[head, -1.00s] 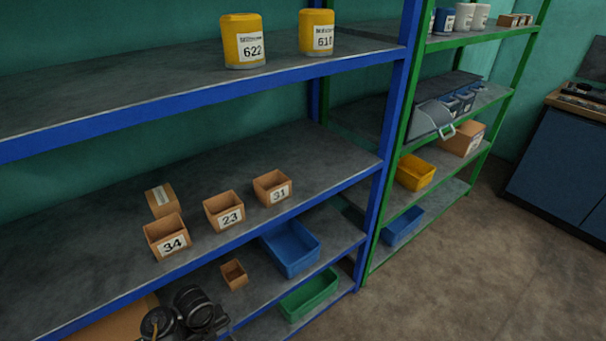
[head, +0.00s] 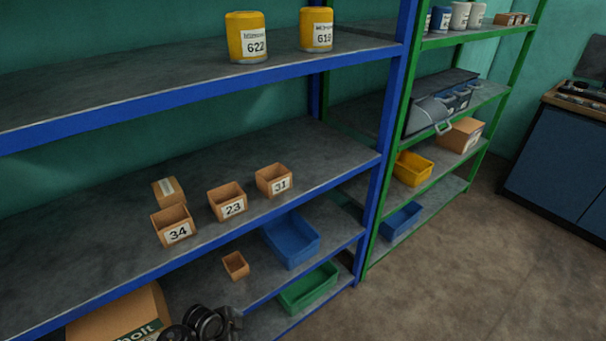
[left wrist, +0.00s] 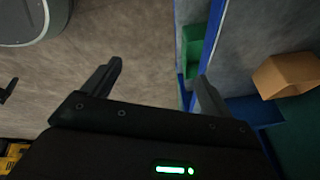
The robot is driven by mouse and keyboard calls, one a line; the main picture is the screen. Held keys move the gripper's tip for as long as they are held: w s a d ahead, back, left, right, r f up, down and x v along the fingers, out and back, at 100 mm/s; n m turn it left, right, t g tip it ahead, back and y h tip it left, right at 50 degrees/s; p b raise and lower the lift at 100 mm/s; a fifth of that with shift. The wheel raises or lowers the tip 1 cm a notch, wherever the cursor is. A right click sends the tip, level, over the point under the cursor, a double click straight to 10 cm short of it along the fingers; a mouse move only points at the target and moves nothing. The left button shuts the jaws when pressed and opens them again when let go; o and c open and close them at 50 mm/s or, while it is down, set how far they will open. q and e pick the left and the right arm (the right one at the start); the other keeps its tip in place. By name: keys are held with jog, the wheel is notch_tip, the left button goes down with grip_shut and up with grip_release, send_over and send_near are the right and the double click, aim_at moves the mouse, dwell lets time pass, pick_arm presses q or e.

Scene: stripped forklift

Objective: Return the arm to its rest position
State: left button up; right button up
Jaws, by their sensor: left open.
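My left gripper (left wrist: 158,80) shows in the left wrist view. Its two dark fingers are spread apart, with nothing between them but the brown floor and the edge of the shelf beyond. In the head view, a black part of one of my arms (head: 205,325) shows at the bottom edge, in front of the lower shelves; no fingertips can be made out there.
A blue-framed shelf (head: 230,90) holds yellow canisters (head: 246,38) and numbered boxes (head: 228,203). Below are a blue bin (head: 292,240), a green bin (head: 309,287) and a large carton (head: 125,312). A green-framed shelf (head: 387,240) adjoins it. The floor (head: 450,275) at right is clear.

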pick_arm(q)
jog(key=s+a+f+n+y, duration=0.1)
jog(key=s+a+f+n, duration=0.1)
jog(key=s+f+n, duration=1.05)
jog(key=s+a+f+y, duration=0.1)
jog(key=s+a+f, duration=0.1)
jog(key=s, duration=0.7)
jog(key=s+a+f+g, duration=0.1)
jog(key=s+f, duration=0.4)
jog(key=s, duration=0.5)
jog(key=s+a+f+g+y, duration=0.1)
jog(key=s+a+f, duration=0.2)
jog(key=s, duration=0.6)
jog(key=shift+s+f+y, duration=0.25)
jog(key=shift+y, duration=0.05)
